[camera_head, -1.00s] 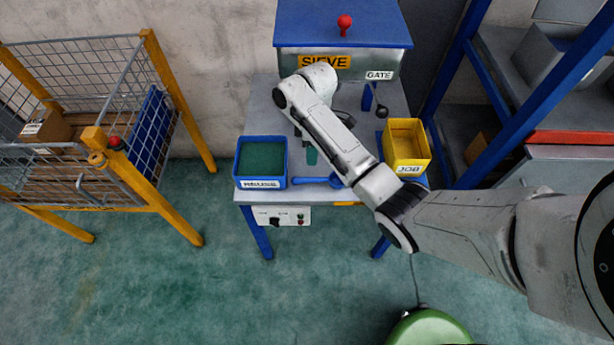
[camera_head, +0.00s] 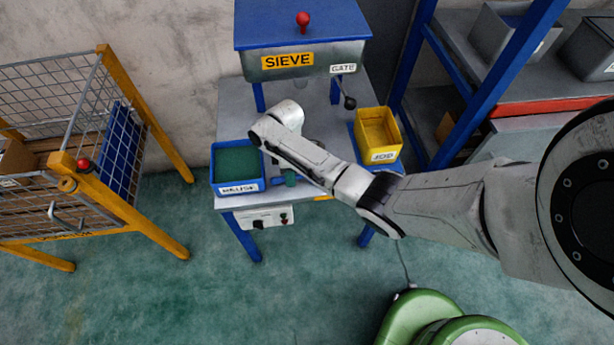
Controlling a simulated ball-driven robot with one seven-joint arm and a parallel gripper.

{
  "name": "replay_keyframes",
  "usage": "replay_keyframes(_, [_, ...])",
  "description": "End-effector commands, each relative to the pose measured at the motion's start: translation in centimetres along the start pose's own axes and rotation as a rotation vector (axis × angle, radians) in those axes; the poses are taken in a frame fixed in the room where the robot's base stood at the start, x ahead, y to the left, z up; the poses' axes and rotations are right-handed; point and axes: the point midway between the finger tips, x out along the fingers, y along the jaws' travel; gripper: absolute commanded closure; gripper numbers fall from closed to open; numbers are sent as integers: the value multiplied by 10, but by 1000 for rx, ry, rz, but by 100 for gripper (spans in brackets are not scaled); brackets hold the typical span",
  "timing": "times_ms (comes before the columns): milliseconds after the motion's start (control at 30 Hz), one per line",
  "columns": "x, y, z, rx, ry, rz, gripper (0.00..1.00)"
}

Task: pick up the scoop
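The blue scoop (camera_head: 276,183) lies on the grey table just right of the blue bin (camera_head: 213,180); only a bit of its handle shows, and my arm hides the rest. My gripper (camera_head: 290,178) points down at the scoop, with a teal fingertip showing beside the handle. My wrist and arm cover most of the gripper. I cannot tell whether the fingers are open or shut, or whether they touch the scoop.
The sieve box (camera_head: 300,62) stands over the table's back, with a gate lever (camera_head: 349,102). A yellow bin (camera_head: 380,135) is on the right. A yellow-framed cage (camera_head: 168,140) stands left, and shelving (camera_head: 478,85) right. A control box (camera_head: 263,219) hangs under the front edge.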

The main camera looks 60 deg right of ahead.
Motion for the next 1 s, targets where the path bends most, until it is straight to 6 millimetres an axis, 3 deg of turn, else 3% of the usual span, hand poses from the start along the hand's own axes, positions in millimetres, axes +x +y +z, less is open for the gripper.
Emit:
replay_keyframes(233, [2,0,0,1,0,0,69])
replay_keyframes(567, [2,0,0,1,0,0,100])
replay_keyframes(1000, [0,0,0,0,1,1,100])
